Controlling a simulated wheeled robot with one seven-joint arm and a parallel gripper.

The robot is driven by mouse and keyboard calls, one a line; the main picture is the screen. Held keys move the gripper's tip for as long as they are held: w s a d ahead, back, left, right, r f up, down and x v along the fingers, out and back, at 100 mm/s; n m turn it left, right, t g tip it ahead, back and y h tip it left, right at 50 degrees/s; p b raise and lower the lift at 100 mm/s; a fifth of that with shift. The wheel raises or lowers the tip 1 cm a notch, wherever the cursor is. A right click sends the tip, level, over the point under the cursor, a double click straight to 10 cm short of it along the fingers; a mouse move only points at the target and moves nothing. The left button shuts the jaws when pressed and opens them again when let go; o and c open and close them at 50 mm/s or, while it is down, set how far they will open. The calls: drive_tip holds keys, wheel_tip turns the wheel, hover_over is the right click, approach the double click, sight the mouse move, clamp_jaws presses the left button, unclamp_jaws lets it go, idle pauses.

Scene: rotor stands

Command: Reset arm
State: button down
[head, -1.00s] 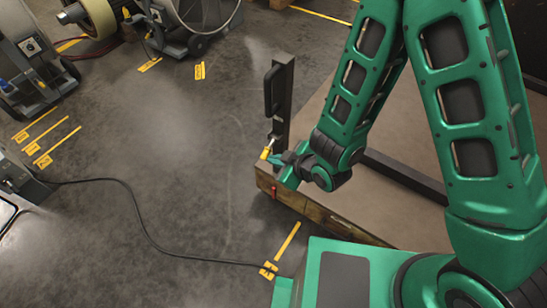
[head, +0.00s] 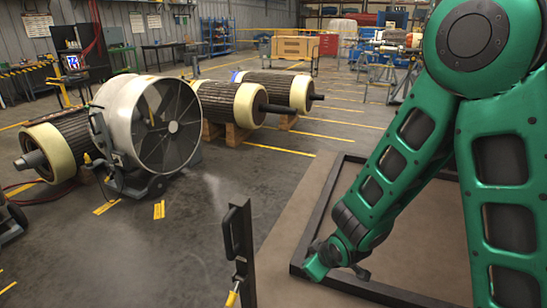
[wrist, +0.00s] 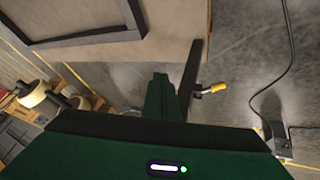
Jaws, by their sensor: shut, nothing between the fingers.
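My green arm comes down on the right of the head view. My gripper (head: 316,270) is at its end, low in the picture, to the right of a dark upright post. In the wrist view my gripper (wrist: 160,83) shows as a narrow green shape with its fingers together and nothing in them. The post (head: 244,262) has a black grip handle and a small yellow-ended lever (head: 232,298). In the wrist view the post (wrist: 189,80) stands just right of my gripper, with the yellow lever end (wrist: 218,88) beyond it.
A dark frame (head: 322,205) lies on the brown board (head: 285,235) around and behind my arm. A large drum fan (head: 160,125) and several rotors (head: 225,102) on wooden blocks stand at the back left. The grey floor left of the post is mostly clear.

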drive_tip(key=s+d+r+m+g+h, duration=0.1)
drive_tip(key=s+d+r+m, duration=0.2)
drive_tip(key=d, duration=0.5)
drive_tip(key=s+d+r+m+g+h, duration=0.1)
drive_tip(key=s+d+r+m+h, duration=0.1)
drive_tip(key=d+r, duration=0.4)
drive_tip(key=s+d+r+m+g+h, duration=0.1)
drive_tip(key=s+d+r+m, duration=0.15)
drive_tip(key=d, duration=0.65)
drive_tip(key=s+d+r+m+g+y, duration=0.1)
drive_tip(key=s+d+r+m, duration=0.2)
drive_tip(key=s, duration=0.6)
drive_tip(key=s+d+r+m+g, duration=0.2)
drive_tip(key=s+d+r+m, duration=0.2)
drive_tip(key=s, duration=0.5)
drive_tip(key=shift+s+d+r+m+y, duration=0.15)
drive_tip(key=shift+s+r+m+y, duration=0.25)
drive_tip(key=shift+r+m, duration=0.35)
drive_tip(key=shift+w+f, duration=0.3)
drive_tip(key=shift+w, duration=0.35)
